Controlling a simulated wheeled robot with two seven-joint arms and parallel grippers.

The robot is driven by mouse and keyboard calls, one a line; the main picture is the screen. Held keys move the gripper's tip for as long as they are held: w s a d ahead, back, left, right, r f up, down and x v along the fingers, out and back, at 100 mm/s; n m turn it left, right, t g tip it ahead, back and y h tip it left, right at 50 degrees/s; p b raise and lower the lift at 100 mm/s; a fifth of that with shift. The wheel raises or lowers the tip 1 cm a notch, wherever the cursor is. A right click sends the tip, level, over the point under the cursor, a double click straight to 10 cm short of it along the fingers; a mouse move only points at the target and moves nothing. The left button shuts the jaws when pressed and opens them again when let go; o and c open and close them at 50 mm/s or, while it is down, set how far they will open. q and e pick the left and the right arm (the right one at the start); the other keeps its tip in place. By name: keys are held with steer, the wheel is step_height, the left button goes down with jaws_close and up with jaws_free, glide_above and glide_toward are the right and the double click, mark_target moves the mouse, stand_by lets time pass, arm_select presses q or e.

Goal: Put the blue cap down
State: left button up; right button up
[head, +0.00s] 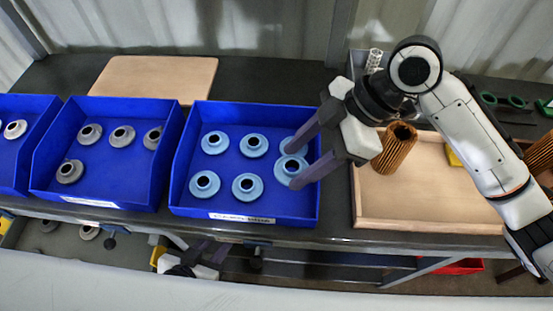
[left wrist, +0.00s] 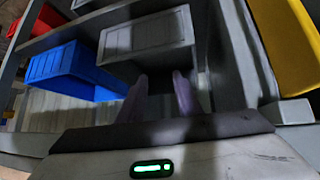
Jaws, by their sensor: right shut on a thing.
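Several light blue caps, one of them at the front middle (head: 247,186), stand in the blue bin (head: 268,216) in the middle of the head view. My right gripper (head: 291,168) reaches down into the right side of this bin. It is shut on a blue cap (head: 291,166), which sits between its fingertips among the others; whether it touches the bin floor is hard to tell. Another cap behind it is partly hidden by a finger. My left gripper is low, below the table edge; in the left wrist view (left wrist: 160,82) its fingers are apart with nothing between them.
A second blue bin (head: 105,196) with grey caps stands to the left, with another beyond it. A wooden tray (head: 430,226) with a brown pleated filter (head: 394,150) is at the right. A wooden board (head: 155,78) lies behind the bins. Lidded boxes (left wrist: 148,38) show in the left wrist view.

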mark_target(299, 172)
steer(key=f, duration=0.3)
steer(key=shift+s+f, duration=0.1)
steer(key=shift+s, duration=0.3)
steer(key=shift+w+f, duration=0.1)
steer(key=shift+f, duration=2.35)
steer(key=o, duration=1)
steer(key=v, duration=1.2)
steer(key=shift+r, duration=0.15)
